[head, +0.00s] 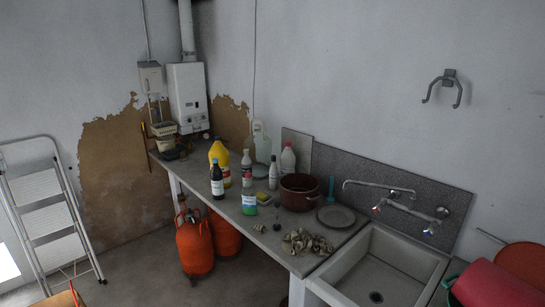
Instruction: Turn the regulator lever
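Two orange gas bottles stand on the floor under the counter's left part. The front bottle (195,246) is in full view, with its top fittings showing. A regulator (186,214) seems to sit on top of it, dark and small; its lever is too small to make out. The second bottle (226,238) stands behind and to the right, its upper part hidden by the counter. Neither of my grippers is in view.
A grey counter (262,238) carries bottles, a brown pot (299,192) and a crumpled cloth (307,242), with a sink (377,270) on the right. A folding ladder (45,205) leans on the left wall. The floor between ladder and bottles looks clear.

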